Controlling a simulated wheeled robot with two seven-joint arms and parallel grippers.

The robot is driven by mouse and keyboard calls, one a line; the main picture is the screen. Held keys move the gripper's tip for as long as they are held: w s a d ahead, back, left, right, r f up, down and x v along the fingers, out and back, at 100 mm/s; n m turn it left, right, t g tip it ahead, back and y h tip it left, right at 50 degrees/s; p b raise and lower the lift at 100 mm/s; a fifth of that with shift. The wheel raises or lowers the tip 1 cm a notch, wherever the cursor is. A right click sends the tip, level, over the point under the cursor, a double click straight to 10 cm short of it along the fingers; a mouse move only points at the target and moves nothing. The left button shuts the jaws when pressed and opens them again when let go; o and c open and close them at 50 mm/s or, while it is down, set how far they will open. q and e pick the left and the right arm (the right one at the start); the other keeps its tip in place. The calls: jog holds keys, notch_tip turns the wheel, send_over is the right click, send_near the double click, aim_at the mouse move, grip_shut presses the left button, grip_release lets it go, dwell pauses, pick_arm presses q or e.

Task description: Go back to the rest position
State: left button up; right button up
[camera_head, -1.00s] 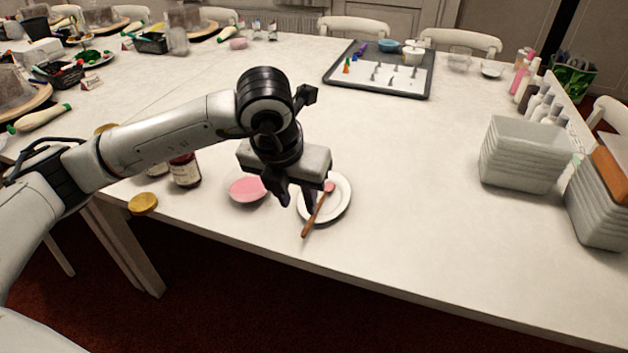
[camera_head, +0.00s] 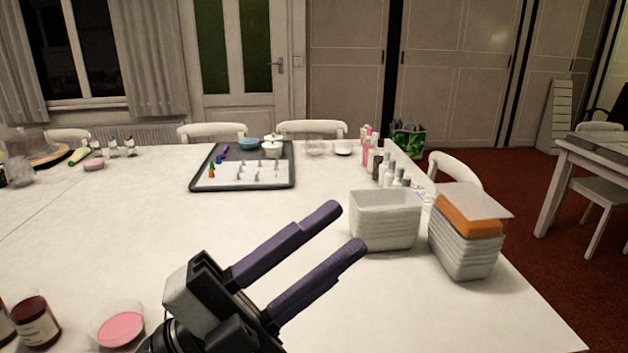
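My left gripper (camera_head: 345,229) is raised close to the camera at the bottom middle. Its two long purple fingers are apart with nothing between them, so it is open and empty. It points up and to the right, above the white table (camera_head: 90,235). My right gripper is out of view. The white plate and the wooden-handled tool are not visible now; they are out of the picture or behind my gripper. A bowl of pink stuff (camera_head: 120,328) stands at the lower left, beside a dark jar (camera_head: 36,322).
A black-rimmed tray (camera_head: 242,186) with small nozzles lies at the back. Stacked white tubs (camera_head: 385,222) and a second stack with an orange item (camera_head: 468,216) stand at the right. Bottles (camera_head: 388,172) line the right edge. The left middle of the table is clear.

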pick_arm(q)
jog(key=w+a+f+n+t+y, duration=0.45)
jog(key=a+n+y, duration=0.3)
jog(key=n, duration=0.25)
jog(key=w+a+f+n+t+y, duration=0.35)
jog(key=a+n+t+y, duration=0.3)
jog(key=n+y, duration=0.25)
jog(key=a+f+n+g+y, duration=0.5)
jog(key=a+f, duration=0.2)
jog(key=f, duration=0.4)
jog(key=s+a+f+n+g, duration=0.25)
jog(key=s+f+g, duration=0.35)
jog(key=s+f, duration=0.55)
jog(key=s+f+g, duration=0.7)
jog(key=s+f, duration=0.4)
jog(key=s, duration=0.2)
jog(key=w+d+f+t+h, duration=0.3)
jog(key=w+d+f+t, duration=0.2)
jog(key=f, duration=0.5)
jog(key=shift+d+f+m, duration=0.25)
jog(key=shift+d+m, duration=0.1)
jog(key=shift+d, duration=0.35)
